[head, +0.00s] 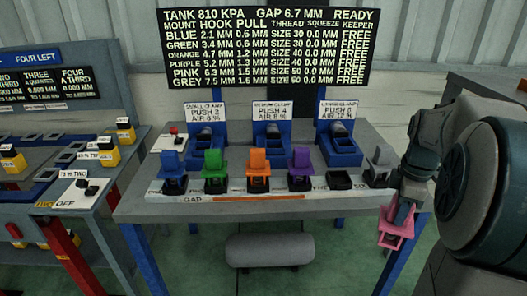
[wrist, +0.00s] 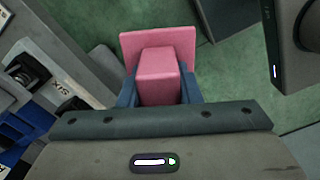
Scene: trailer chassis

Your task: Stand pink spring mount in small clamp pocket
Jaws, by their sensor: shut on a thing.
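The pink spring mount (head: 396,229) is in my gripper (head: 403,214), to the right of the table's front right corner and apart from it. In the wrist view the pink mount (wrist: 157,75) sits between the two dark fingers (wrist: 158,92), its flat square plate facing away from my gripper. The small clamp (head: 205,143) is the left one of three blue clamps at the back of the table, under a white sign. Its pocket is too small in the picture to tell details.
Blue (head: 172,168), green (head: 213,170), orange (head: 258,170) and purple (head: 300,167) mounts stand in a front row on the table (head: 240,208). An empty black holder (head: 339,179) and a grey mount (head: 380,160) follow. A grey tank (head: 270,250) lies beneath. A dark board hangs behind.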

